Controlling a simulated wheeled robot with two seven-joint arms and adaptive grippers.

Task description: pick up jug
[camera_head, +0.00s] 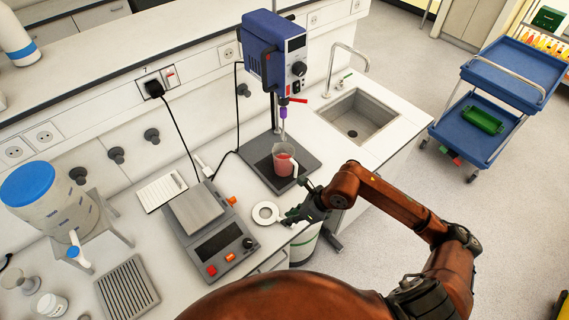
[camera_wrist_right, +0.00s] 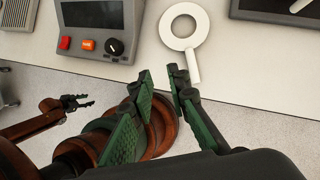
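The clear jug (camera_head: 284,160) holds red liquid. It stands upright on the dark base plate (camera_head: 262,172) of the blue overhead stirrer (camera_head: 275,55), with the stirrer shaft reaching down to it. My right gripper (camera_head: 298,213) is apart from the jug, in front of it near the bench's front edge. In the right wrist view its green-padded fingers (camera_wrist_right: 162,74) are spread with nothing between them. My left gripper (camera_wrist_right: 78,102) shows small at the left of that view, its fingers apart and empty. I cannot make out the jug in the wrist view.
A white ring with a handle (camera_head: 265,213) lies on the bench beside my right gripper. A scale (camera_head: 212,230) stands left of it. A sink (camera_head: 358,115) is right of the stirrer. A blue-lidded container (camera_head: 48,205) stands far left. A blue cart (camera_head: 500,95) is across the floor.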

